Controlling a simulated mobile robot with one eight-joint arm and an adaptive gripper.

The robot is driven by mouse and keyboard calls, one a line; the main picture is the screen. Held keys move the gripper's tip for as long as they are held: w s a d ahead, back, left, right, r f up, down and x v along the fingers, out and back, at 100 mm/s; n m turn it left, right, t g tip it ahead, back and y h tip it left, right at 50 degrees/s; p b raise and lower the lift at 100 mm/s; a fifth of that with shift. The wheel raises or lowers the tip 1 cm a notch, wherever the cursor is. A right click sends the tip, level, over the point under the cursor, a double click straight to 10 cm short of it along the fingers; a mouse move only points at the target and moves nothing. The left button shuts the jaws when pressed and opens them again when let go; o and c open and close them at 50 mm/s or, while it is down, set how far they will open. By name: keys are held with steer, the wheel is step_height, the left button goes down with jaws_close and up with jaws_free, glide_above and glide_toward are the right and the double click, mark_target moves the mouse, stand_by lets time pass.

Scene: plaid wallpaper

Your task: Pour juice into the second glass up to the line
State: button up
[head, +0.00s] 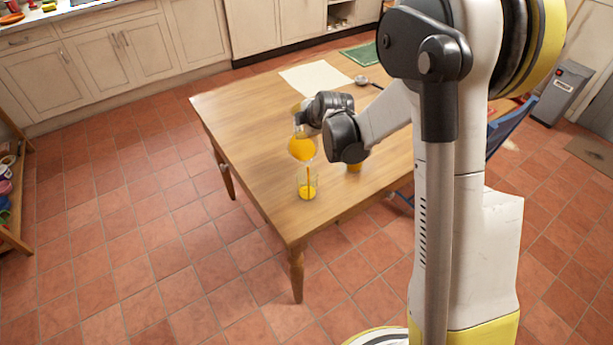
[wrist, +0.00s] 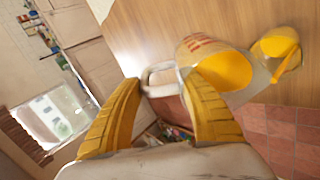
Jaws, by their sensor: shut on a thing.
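My gripper (wrist: 163,82) is shut on the handle of a clear jug (wrist: 205,52) with red markings and orange juice inside. In the head view the jug (head: 303,149) is tilted above the table, and a thin stream of juice falls from it into a clear glass (head: 307,187) near the table's front-left corner. That glass holds some orange juice; its fill line is too small to make out. It also shows in the wrist view (wrist: 280,45), just past the jug's mouth. A second glass (head: 354,168) with orange juice stands to the right, partly hidden by my wrist.
The wooden table (head: 243,120) has clear space to the left. A pale mat (head: 315,77), a ladle-like utensil (head: 362,80) and a green mat (head: 362,54) lie farther back. A blue chair (head: 512,128) stands at the right, partly behind my arm.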

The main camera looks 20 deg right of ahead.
steer(key=shift+s+t+b, duration=0.7)
steer(key=shift+t+b, duration=0.2)
steer(key=shift+b, duration=0.05)
stand_by(4.2)
stand_by(0.3)
